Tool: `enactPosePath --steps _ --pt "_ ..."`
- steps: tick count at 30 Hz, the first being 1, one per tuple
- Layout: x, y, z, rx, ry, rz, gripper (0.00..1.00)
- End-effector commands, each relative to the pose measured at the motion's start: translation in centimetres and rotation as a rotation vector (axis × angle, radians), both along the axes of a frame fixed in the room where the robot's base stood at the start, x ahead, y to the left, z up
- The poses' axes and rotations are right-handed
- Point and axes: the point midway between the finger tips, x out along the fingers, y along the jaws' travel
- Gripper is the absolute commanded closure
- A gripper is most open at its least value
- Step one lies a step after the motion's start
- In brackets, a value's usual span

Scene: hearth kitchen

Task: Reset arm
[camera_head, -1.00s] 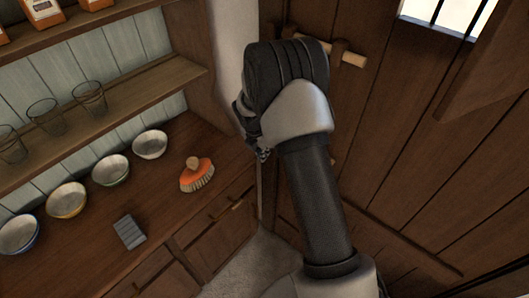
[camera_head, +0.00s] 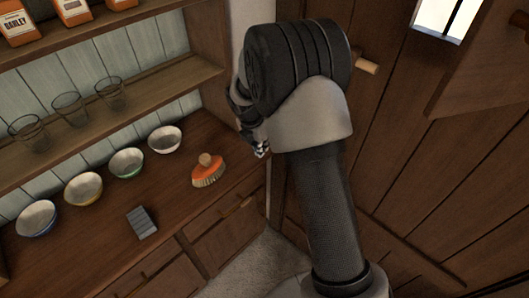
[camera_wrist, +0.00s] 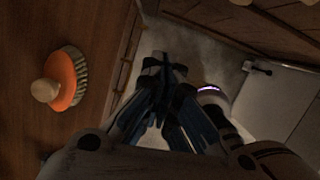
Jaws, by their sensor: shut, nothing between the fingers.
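My gripper (camera_wrist: 170,92) shows in the wrist view with its fingers together and nothing between them. It hangs over the floor beside the front edge of the wooden counter. In the head view my arm stands raised at the middle right, and the gripper (camera_head: 262,150) is mostly hidden behind my wrist. An orange brush (camera_head: 208,172) with a wooden knob lies on the counter to the left of the gripper, apart from it. The brush also shows at the left of the wrist view (camera_wrist: 66,80).
Several bowls (camera_head: 126,163) stand in a row on the counter (camera_head: 100,240), with a grey ridged block (camera_head: 142,222) in front. Glasses (camera_head: 70,108) stand on the shelf above, and orange boxes (camera_head: 75,12) higher up. A wooden door (camera_head: 400,150) is close behind my arm.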

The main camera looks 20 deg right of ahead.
Motion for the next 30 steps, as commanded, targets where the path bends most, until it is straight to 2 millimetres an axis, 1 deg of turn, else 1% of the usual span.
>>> enactPosePath --steps 1,3,10,11,14,17,18,20,21,23,25,27,29,30 --pt "0.0 0.1 0.5 0.0 -0.001 0.0 1.0" --pt "-0.1 0.2 0.8 -0.001 0.001 0.001 1.0" --pt "-0.3 0.3 1.3 0.002 -0.004 -0.012 1.0" --pt "-0.4 0.3 1.7 0.005 -0.01 -0.026 1.0" --pt "-1.4 0.6 3.8 0.028 -0.049 -0.127 1.0" --pt "-3.6 1.0 7.1 0.071 -0.112 -0.309 1.0" --pt "-4.7 1.2 8.6 0.094 -0.141 -0.395 1.0" --pt "-6.8 1.6 10.5 0.132 -0.182 -0.533 1.0" --pt "-8.2 1.9 11.7 0.158 -0.209 -0.622 1.0" --pt "-10.4 2.3 13.2 0.201 -0.244 -0.758 1.0" --pt "-13.1 2.7 14.7 0.253 -0.284 -0.914 1.0" --pt "-15.9 3.2 15.8 0.309 -0.319 -1.071 1.0" --pt "-18.3 3.7 16.4 0.359 -0.345 -1.204 1.0" --pt "-20.0 4.0 16.7 0.393 -0.36 -1.291 1.0"
